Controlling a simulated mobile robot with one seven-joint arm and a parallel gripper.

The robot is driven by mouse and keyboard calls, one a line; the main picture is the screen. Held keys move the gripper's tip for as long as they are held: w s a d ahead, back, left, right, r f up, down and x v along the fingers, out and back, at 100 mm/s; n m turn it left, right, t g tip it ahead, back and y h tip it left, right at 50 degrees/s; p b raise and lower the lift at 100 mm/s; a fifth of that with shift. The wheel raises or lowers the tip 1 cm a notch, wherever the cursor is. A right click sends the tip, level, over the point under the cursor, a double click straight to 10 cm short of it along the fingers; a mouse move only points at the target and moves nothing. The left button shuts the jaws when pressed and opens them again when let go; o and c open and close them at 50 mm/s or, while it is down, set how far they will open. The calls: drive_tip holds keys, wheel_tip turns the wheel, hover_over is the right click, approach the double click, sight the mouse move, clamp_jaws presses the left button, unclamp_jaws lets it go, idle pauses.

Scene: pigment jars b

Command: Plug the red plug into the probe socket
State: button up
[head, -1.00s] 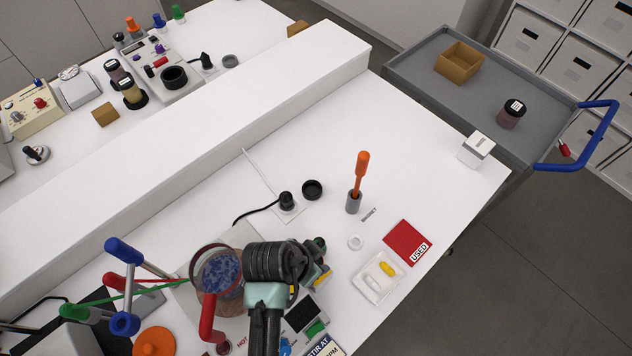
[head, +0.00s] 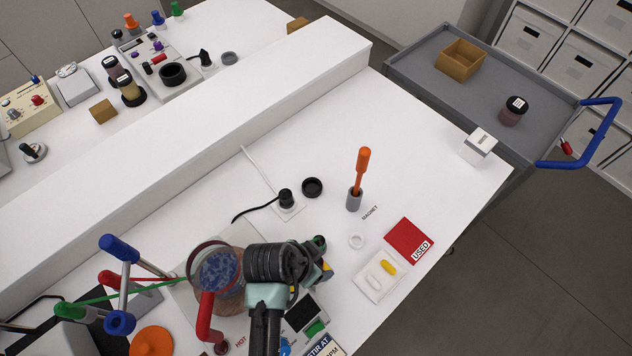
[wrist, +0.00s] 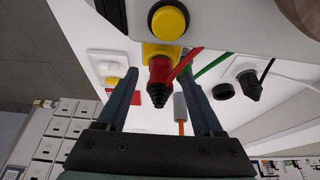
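In the wrist view, the red plug (wrist: 160,70) with its black ribbed end stands between the two fingers of my gripper (wrist: 161,76). The fingers are apart, with a gap on each side of the plug. The black end points toward the camera. The red body meets a yellow block (wrist: 152,50), which looks like the socket; I cannot tell how deep the plug sits in it.
A glass beaker (head: 205,262) of blue contents stands left of my wrist, with a red handle-like bar (head: 207,318) nearby.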

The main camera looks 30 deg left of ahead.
idle(0.3)
drive_tip(key=b+v, duration=0.1)
drive_tip(key=v, duration=1.2)
drive_tip(key=shift+b, duration=0.4)
drive_tip(key=shift+w, duration=0.1)
